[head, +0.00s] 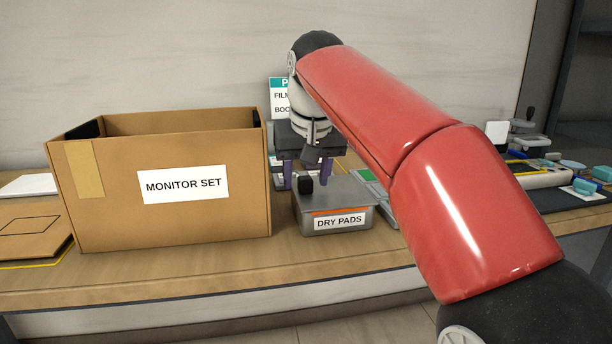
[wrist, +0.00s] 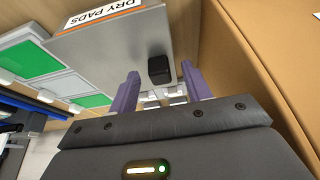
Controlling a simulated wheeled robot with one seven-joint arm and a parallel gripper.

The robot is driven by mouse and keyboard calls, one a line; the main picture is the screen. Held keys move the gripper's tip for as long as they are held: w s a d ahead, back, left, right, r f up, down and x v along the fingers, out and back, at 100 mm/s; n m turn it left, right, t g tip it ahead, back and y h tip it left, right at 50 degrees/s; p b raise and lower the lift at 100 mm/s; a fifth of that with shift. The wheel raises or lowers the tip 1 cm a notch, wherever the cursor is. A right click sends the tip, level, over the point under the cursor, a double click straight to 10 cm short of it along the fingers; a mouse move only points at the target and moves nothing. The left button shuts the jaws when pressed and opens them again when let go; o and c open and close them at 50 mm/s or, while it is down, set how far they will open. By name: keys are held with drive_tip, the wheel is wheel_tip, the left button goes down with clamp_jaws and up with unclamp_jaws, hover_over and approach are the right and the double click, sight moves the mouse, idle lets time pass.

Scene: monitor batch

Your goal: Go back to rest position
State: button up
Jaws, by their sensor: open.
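My gripper (head: 306,182) is open and points down at the grey DRY PADS box (head: 338,221), with purple fingers spread apart. The box has a black knob (head: 305,186) on its lid. In the wrist view my gripper (wrist: 160,75) shows its two fingers at either side of the knob (wrist: 158,64), with no visible contact. The box (wrist: 125,45) also shows there with its label at the top. I cannot tell how far the fingertips are above the lid. My red arm hides part of the bench behind it.
A large open cardboard box (head: 110,205) labelled MONITOR SET stands close to the left of my gripper; its inside floor is hidden. Green-and-white items (wrist: 38,62) lie beside the DRY PADS box. A flat brown piece (head: 30,238) lies far left. Equipment (head: 540,175) stands at the right.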

drive_tip(key=a+p+v, duration=0.1)
drive_tip(key=p+v, duration=0.1)
drive_tip(key=v, duration=0.5)
drive_tip(key=s+d+f+m, duration=0.1)
drive_tip(key=s+d+f, duration=0.45)
drive_tip(key=d, duration=0.45)
drive_tip(key=s+d+f, duration=0.3)
drive_tip(key=s+f, duration=0.2)
drive_tip(key=f, duration=0.1)
drive_tip(key=s+d+f+m+t, duration=0.1)
drive_tip(key=s+d+f, duration=0.2)
drive_tip(key=s+f, duration=0.3)
drive_tip(key=s+d+f+m+h, duration=0.1)
drive_tip(key=s+d+f, duration=0.3)
drive_tip(key=f, duration=0.4)
drive_tip(key=shift+s+f, duration=0.25)
drive_tip(key=shift+s, duration=0.45)
